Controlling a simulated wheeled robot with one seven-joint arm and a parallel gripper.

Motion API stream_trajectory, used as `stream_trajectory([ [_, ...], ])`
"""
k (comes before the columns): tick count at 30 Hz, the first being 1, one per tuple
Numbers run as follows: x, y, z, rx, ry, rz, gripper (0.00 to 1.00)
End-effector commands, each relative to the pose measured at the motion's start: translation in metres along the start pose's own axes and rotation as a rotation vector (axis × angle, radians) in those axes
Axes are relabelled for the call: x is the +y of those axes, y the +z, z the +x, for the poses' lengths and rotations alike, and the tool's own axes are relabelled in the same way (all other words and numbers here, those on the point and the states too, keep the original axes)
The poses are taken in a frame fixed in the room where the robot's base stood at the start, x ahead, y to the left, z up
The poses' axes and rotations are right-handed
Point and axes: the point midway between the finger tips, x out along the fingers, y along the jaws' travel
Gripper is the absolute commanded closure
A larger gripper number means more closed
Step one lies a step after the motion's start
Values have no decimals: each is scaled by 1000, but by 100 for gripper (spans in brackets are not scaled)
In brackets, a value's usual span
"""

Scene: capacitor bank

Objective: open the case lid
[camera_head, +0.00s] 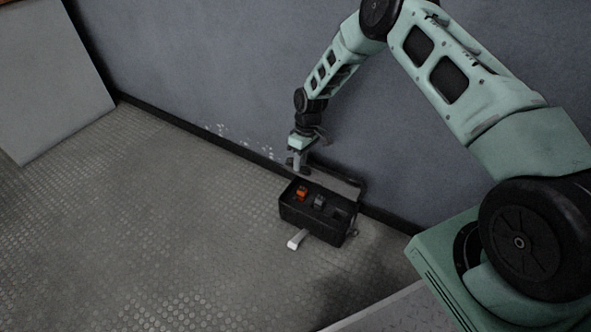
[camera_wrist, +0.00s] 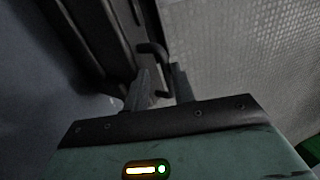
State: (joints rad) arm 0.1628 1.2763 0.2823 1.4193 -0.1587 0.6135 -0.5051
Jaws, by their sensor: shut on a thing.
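The black case (camera_head: 309,220) stands on the floor near the wall. Its lid (camera_head: 338,181) is raised at the back, on the wall side, and the inside of the case shows. My gripper (camera_head: 297,170) is at the left end of the lid, above the case's back left corner. In the wrist view my gripper (camera_wrist: 160,88) has its fingers around a dark bent handle (camera_wrist: 153,50) beside the lid (camera_wrist: 95,30). The exact contact is dark and partly hidden by the fingers.
An orange-red item (camera_head: 302,193) and a grey item (camera_head: 319,201) sit inside the case. A pale lever-like piece (camera_head: 297,239) sticks out at its front. The wall (camera_head: 230,80) is close behind. The textured floor (camera_head: 160,230) to the left is clear.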

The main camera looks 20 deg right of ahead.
Motion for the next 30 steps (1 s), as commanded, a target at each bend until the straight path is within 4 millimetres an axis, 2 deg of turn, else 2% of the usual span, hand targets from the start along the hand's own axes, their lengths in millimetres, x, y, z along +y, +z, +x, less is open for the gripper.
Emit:
stream_trajectory([
  [1,31,2,-8,23,45,20,100],
  [6,42,4,-15,19,43,21,100],
  [12,48,6,-16,12,36,20,100],
  [26,47,9,-16,2,29,20,100],
  [27,47,10,-16,1,28,20,80],
  [28,47,10,-16,1,28,20,72],
  [29,46,10,-16,1,28,20,67],
  [30,46,10,-16,1,28,20,67],
])
